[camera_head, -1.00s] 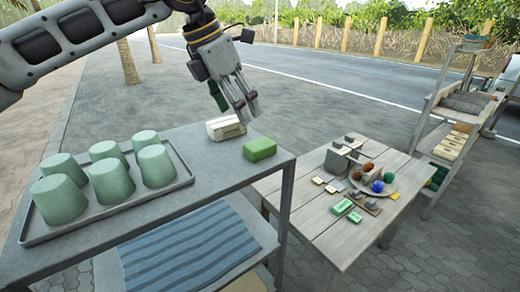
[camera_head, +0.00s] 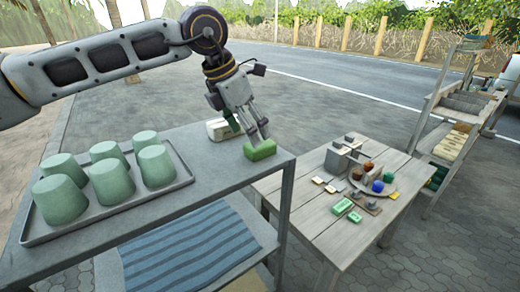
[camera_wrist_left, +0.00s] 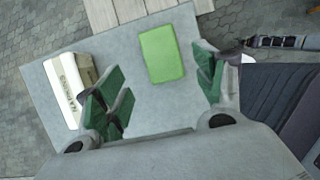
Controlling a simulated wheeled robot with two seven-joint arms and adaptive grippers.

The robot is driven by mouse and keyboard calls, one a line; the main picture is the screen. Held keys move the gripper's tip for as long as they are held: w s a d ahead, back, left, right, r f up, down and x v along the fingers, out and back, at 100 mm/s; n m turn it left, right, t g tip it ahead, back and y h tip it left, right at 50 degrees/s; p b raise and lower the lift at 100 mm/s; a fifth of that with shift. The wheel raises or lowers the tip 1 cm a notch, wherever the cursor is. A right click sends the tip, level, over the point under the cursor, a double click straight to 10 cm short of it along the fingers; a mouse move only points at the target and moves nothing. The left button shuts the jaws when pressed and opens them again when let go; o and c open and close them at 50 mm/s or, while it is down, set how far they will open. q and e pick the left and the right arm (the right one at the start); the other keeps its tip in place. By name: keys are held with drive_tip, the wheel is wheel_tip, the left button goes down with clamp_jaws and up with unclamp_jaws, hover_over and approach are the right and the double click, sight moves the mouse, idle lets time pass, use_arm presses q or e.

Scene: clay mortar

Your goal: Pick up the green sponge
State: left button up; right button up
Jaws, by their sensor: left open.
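The green sponge (camera_head: 260,150) lies flat near the right end of the grey shelf top. My left gripper (camera_head: 257,134) is just above and behind it in the head view, pointing down, with its fingers partly covering the sponge's upper edge. In the left wrist view the sponge (camera_wrist_left: 162,53) lies beyond and between the two spread fingertips (camera_wrist_left: 160,90), nearer the right finger. The gripper is open and empty. My right gripper is not in view.
A cream block with printed letters (camera_head: 219,131) lies left of the sponge, close to the left finger in the wrist view. A tray (camera_head: 187,180) of several green cups fills the shelf's left part. A lower wooden table (camera_head: 311,215) with small items stands to the right.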

sight(260, 149)
use_arm(q)
drive_tip(key=shift+w+d+f, duration=0.15)
drive_tip(key=shift+d+f, duration=0.2)
drive_tip(key=shift+f, duration=0.1)
drive_tip(key=x, duration=0.2)
drive_tip(key=shift+d+f+p, duration=0.25)
drive_tip(key=shift+d+p, duration=0.1)
drive_tip(key=shift+w+d+f, duration=0.2)
drive_tip(key=shift+f, duration=0.4)
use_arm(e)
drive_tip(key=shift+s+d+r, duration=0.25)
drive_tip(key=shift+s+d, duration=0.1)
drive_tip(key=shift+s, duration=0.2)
use_arm(q)
drive_tip(key=shift+c, duration=0.2)
drive_tip(key=c, duration=0.7)
drive_tip(key=shift+c, duration=1)
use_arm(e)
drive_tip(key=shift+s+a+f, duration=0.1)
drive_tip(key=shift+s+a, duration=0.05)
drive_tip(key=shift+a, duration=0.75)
